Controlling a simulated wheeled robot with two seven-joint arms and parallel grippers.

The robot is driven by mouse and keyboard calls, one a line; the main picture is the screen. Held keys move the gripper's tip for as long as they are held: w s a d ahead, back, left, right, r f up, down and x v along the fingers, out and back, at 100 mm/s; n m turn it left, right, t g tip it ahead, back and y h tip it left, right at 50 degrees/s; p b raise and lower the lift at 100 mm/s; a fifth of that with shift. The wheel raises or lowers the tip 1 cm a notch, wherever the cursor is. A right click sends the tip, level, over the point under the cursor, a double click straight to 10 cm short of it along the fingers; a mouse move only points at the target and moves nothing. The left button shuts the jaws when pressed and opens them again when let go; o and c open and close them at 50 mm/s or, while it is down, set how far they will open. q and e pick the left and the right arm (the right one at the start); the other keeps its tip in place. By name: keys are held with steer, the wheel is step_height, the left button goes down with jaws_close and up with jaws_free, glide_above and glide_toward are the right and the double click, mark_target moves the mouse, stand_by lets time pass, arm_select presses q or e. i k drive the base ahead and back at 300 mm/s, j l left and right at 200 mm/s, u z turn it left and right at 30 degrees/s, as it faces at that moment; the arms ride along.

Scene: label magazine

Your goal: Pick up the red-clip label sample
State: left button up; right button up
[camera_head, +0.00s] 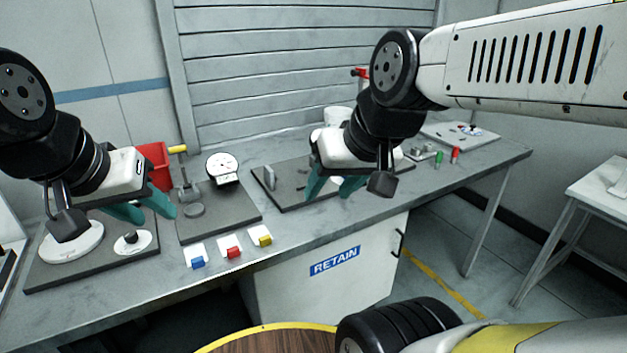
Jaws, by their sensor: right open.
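The red-clip label sample (233,253), a small white card with a red clip, lies near the front edge of the grey bench. It sits between a blue-clip sample (197,261) on its left and a yellow-clip sample (262,238) on its right. My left gripper (156,216) is to the left of and above the samples, its teal fingers apart with nothing visible between them. My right gripper (332,195) is open and empty, to the right of the samples, over the front of a dark plate. No gripper touches the red-clip sample.
Behind the samples stands a dial gauge (222,167) on a dark base plate (240,208). A red bin (155,165) is further back left. A white cabinet marked RETAIN (335,287) is below the bench. Green (439,159) and red (455,155) pieces stand at the right.

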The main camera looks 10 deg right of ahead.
mark_target(229, 246)
steer(key=k+j, duration=0.1)
steer(key=j, duration=0.3)
steer(key=j+z, duration=0.1)
steer(key=j, duration=0.35)
steer(key=k+j, duration=0.15)
steer(key=j, duration=0.25)
